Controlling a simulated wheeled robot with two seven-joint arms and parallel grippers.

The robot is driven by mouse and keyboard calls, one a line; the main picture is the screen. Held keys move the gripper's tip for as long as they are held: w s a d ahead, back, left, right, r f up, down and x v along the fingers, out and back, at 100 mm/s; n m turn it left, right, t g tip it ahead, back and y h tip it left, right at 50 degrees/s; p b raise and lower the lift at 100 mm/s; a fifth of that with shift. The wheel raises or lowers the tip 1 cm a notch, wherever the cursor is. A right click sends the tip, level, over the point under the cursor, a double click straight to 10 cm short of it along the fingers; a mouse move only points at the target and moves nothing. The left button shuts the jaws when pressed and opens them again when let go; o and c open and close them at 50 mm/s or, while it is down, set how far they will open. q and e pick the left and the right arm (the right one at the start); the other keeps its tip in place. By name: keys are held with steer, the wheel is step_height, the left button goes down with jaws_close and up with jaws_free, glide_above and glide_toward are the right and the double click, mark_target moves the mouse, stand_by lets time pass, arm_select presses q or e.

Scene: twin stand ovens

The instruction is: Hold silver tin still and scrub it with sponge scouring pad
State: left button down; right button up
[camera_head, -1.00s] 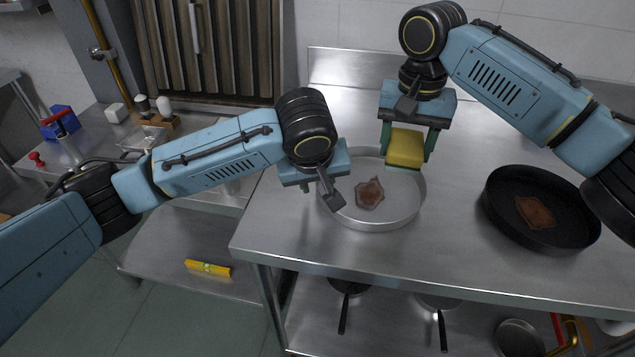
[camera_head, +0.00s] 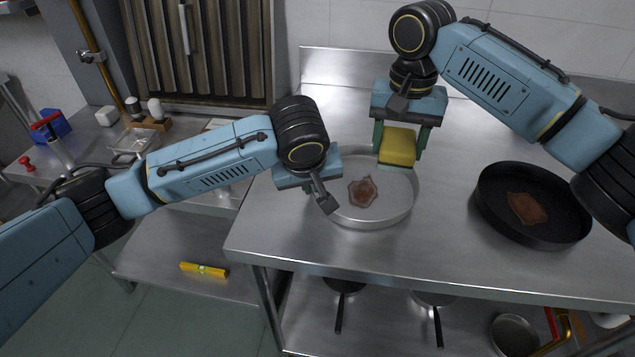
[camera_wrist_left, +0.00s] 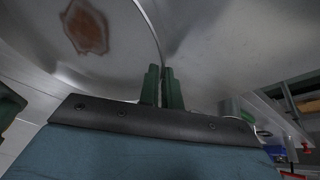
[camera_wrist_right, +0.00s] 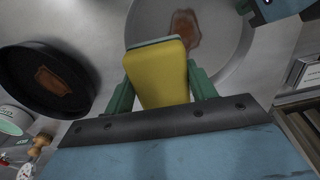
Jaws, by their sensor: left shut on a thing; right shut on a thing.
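The silver tin (camera_head: 396,209) is a round, shallow pan on the steel table with a brown stain (camera_head: 362,191) on its floor. My left gripper (camera_wrist_left: 163,88) is shut on the tin's rim, at the tin's left side in the head view. My right gripper (camera_wrist_right: 160,80) is shut on the sponge scouring pad (camera_wrist_right: 157,72), yellow with a grey-green layer. It holds the sponge (camera_head: 398,146) over the far right part of the tin, beside the stain. I cannot tell whether the pad touches the tin. The left fingertips are mostly hidden in the head view.
A black pan (camera_head: 490,211) with a similar brown stain stands to the right on the table (camera_head: 440,246). A side counter at left holds shakers and a blue box (camera_head: 55,124). A yellow item (camera_head: 203,269) lies on the lower shelf.

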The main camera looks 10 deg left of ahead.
stand_by(0.6)
steer(key=n, duration=0.2)
steer(key=a+n, duration=0.1)
steer(key=n, duration=0.2)
steer(key=shift+s+a+r, duration=0.15)
steer(key=shift+a, duration=0.05)
steer(key=n, duration=0.2)
steer(key=a+n, duration=0.1)
steer(key=n, duration=0.1)
steer(key=shift+s+r, duration=0.1)
steer(key=shift+r, duration=0.05)
steer(key=a+n, duration=0.1)
steer(key=n, duration=0.8)
glide_above(366, 182)
steer(key=s, duration=0.4)
steer(key=shift+w+a+f, duration=0.1)
steer(key=shift+w+f, duration=0.05)
steer(key=shift+f, duration=4)
steer(key=shift+f, duration=0.65)
steer(key=shift+w, duration=0.1)
steer(key=shift+w, duration=1.75)
